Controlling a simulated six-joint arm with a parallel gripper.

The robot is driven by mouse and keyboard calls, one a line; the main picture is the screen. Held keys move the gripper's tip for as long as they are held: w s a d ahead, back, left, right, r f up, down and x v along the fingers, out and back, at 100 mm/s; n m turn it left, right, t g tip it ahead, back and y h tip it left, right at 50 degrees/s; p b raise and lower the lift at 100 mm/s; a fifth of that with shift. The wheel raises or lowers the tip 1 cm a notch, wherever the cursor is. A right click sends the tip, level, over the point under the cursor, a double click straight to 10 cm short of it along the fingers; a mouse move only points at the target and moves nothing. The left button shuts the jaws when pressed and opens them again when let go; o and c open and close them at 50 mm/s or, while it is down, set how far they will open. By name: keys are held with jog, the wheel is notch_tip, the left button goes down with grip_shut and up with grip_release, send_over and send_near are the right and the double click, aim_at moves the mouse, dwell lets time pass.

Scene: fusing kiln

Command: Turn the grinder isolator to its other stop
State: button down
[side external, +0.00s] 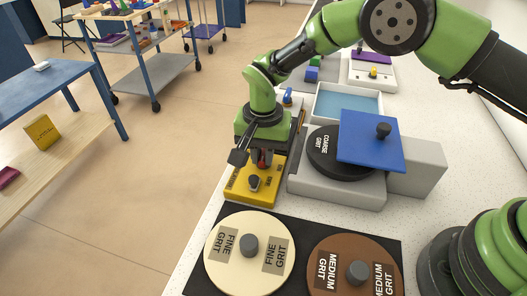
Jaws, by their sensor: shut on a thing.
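A yellow switch box (236,190) stands near the counter's left edge, beside the grinder. A red part (262,165), which looks like the isolator handle, shows between my fingers at the back of the box's top. My gripper (265,158) points down over it and is shut on it. The fingers hide most of the red part, so its exact angle cannot be told. A dark knob (254,183) stands on the box in front, with labels too small to read around it. The grey grinder (345,194) carries a black coarse grit disc (321,157).
A blue plate (362,150) with a dark knob partly covers the coarse disc. Cream fine grit (228,270) and brown medium grit (330,281) discs lie on a black mat in front. A blue-lined tray (345,103) and small blocks sit behind. The floor drops away left.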

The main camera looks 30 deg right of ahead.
aim_at(263, 156)
jog(key=shift+m, duration=0.6)
jog(key=c, duration=1.1)
grip_release()
notch_tip(263, 156, up, 9)
jog(key=shift+r, duration=0.5)
